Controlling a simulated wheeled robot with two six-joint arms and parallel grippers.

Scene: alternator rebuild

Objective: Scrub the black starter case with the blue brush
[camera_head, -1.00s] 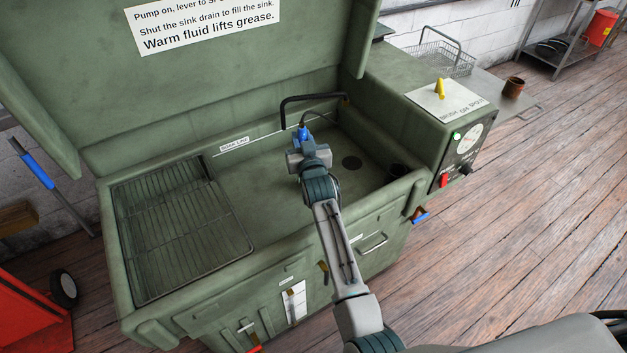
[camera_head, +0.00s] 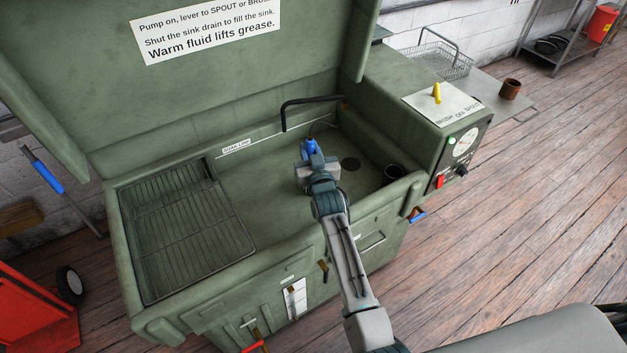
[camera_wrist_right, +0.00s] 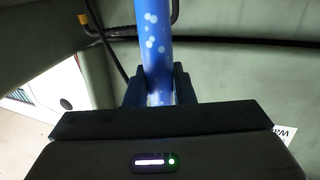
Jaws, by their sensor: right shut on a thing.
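The blue brush (camera_head: 309,148) is in my right gripper (camera_head: 314,163) over the middle of the green wash sink. In the right wrist view, my right gripper (camera_wrist_right: 160,88) is shut on the brush's blue handle (camera_wrist_right: 154,40), which has pale bubble-like spots. The brush's bristles cannot be made out. A small black round thing (camera_head: 393,173) sits at the sink's right end; I cannot tell if it is the starter case. My left gripper is not in view.
A black spout (camera_head: 312,100) bends over the sink from its back wall. A wire rack (camera_head: 190,225) covers the sink's left part. A drain (camera_head: 350,164) lies right of my gripper. The control box with yellow lever (camera_head: 437,93) stands at the right. The raised lid (camera_head: 210,90) is behind.

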